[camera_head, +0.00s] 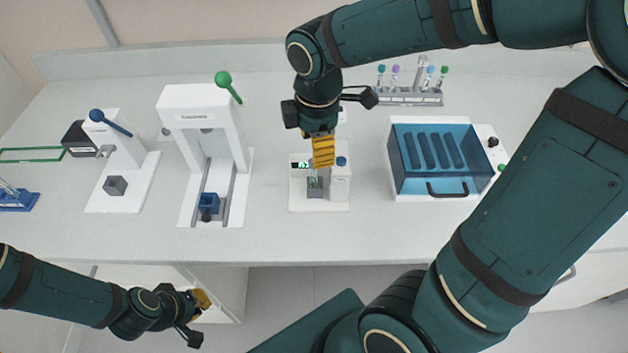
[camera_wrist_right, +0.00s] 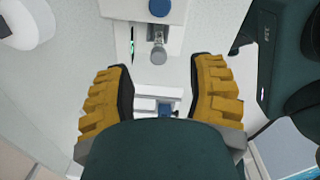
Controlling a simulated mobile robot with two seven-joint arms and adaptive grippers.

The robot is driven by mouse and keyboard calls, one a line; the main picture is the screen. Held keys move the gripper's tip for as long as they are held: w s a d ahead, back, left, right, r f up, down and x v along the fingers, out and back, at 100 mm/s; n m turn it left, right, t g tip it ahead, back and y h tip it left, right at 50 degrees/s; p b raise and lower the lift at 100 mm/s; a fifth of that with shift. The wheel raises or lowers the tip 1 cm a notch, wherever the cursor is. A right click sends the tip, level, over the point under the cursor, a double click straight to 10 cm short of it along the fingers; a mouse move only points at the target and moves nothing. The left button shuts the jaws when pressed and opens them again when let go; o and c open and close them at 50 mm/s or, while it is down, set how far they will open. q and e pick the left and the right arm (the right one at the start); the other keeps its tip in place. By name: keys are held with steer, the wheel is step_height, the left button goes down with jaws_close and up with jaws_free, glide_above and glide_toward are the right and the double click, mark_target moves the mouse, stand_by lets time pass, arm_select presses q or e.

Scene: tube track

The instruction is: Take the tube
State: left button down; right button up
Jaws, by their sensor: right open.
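A small, clear tube-like piece (camera_head: 315,181) sits at the small white device (camera_head: 338,206), in the middle of the table. In the right wrist view it looks like a small clear and grey piece (camera_wrist_right: 158,48) below a blue knob; its details are too small to tell. My right gripper (camera_head: 323,163) is above the device, pointing down. In the wrist view its yellow fingers (camera_wrist_right: 160,62) are spread wide with nothing between them. My left gripper (camera_head: 203,299) is low in front of the table, away from the devices; its finger opening is unclear.
A rack (camera_head: 408,98) with several colour-capped tubes stands at the back right. A blue-lidded box (camera_head: 440,188) is right of the device. A tall white press (camera_head: 228,110) and a blue-lever device (camera_head: 128,165) stand left. The front table strip is clear.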

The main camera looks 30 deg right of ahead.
mark_target(314, 168)
steer(key=f, duration=0.2)
steer(key=f+b, duration=0.1)
steer(key=f, duration=0.2)
steer(key=f+b, duration=0.1)
steer(key=f, duration=0.1)
steer(key=shift+w+f, duration=0.25)
jaws_close()
